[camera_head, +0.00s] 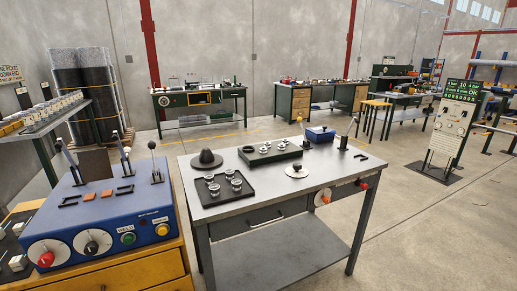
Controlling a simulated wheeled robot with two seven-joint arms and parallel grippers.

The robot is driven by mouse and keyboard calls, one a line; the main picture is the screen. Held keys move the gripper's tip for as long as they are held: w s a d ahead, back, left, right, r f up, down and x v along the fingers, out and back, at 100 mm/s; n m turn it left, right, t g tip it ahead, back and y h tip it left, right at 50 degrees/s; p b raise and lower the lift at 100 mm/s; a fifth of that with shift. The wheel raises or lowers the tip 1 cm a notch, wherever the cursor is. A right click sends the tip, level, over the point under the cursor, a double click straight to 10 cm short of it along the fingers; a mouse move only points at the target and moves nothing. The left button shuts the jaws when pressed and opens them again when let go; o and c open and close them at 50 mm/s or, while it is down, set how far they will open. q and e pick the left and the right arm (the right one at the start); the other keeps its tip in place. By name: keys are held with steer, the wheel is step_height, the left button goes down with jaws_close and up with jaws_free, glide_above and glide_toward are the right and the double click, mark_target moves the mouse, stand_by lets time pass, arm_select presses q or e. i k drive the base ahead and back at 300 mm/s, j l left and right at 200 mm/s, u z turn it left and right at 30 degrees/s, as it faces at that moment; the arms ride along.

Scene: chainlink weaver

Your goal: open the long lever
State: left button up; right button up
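Several levers are in view, and I cannot tell for sure which is the long one. Neither of my grippers is in view.
A sign board (455,125) stands at right. Floor is clear between.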

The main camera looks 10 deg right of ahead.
mark_target(299, 118)
steer(key=i+l+z, duration=0.35)
steer(key=l+z, duration=0.15)
steer(key=i+l+z, duration=0.65)
steer(key=i+z, duration=0.3)
steer(key=i+l+z, duration=0.1)
steer(key=i+z, duration=0.4)
steer(key=i+l, duration=0.1)
steer(key=i, duration=0.55)
steer(key=i+l, duration=0.1)
steer(key=i, duration=0.55)
steer(key=i+u, duration=0.2)
steer(key=u, duration=0.25)
steer(key=i+l+u, duration=0.1)
steer(key=i+u, duration=0.15)
steer(key=u, duration=0.25)
steer(key=i+l+u, duration=0.15)
steer(key=u, duration=0.3)
steer(key=i+l+u, duration=0.2)
steer(key=u, duration=0.3)
